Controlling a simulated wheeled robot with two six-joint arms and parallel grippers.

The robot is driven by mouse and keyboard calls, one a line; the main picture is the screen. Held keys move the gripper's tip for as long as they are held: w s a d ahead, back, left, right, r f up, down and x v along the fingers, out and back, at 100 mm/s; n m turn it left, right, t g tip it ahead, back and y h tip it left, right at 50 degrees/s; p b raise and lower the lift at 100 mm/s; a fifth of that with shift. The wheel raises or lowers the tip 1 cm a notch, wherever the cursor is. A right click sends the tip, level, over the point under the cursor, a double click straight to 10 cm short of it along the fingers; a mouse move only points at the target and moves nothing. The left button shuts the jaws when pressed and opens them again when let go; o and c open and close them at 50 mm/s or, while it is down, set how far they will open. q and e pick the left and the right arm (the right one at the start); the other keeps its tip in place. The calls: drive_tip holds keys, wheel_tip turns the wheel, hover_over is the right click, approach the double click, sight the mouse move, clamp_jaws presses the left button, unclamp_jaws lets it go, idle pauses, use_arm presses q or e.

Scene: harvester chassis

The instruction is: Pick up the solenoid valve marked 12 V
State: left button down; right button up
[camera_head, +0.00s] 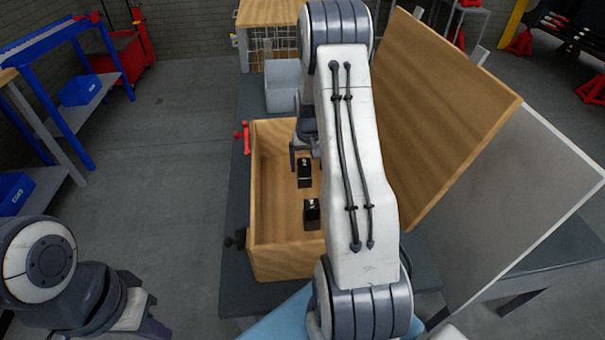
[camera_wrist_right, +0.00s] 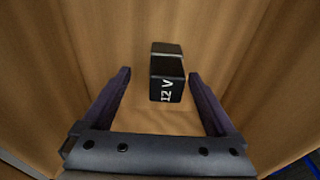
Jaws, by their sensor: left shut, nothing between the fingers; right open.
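The black solenoid valve marked 12 V (camera_wrist_right: 167,82) stands on the floor of a wooden box, and its white label is readable in the right wrist view. My right gripper (camera_wrist_right: 159,75) is open, with the valve seen between its fingers and not gripped. In the head view my right gripper (camera_head: 305,152) is inside the box by the farther of two black valves (camera_head: 304,174). A second black valve (camera_head: 311,213) is nearer; the labels are too small to read there. My left gripper (camera_head: 148,326) is shut and empty at the lower left, partly cut off.
The wooden box (camera_head: 286,263) has high walls around the valves, and its raised lid (camera_head: 450,100) leans to the right. My right arm hides the box's right side. A grey bin (camera_head: 283,97) stands behind it. A red object (camera_head: 242,136) lies left of the box.

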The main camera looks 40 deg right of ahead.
sight(304, 173)
drive_tip(key=shift+w+a+f, duration=0.1)
drive_tip(key=shift+w+f, duration=0.15)
drive_tip(key=shift+f, duration=0.65)
drive_tip(key=shift+w+d+f, duration=0.1)
drive_tip(key=shift+w+f, duration=0.1)
drive_tip(key=shift+f, duration=0.65)
drive_tip(key=shift+w+a+f, duration=0.1)
drive_tip(key=shift+w+f, duration=0.15)
drive_tip(key=shift+f, duration=0.65)
drive_tip(key=shift+r+p, duration=0.1)
drive_tip(key=shift+p, duration=0.2)
clamp_jaws()
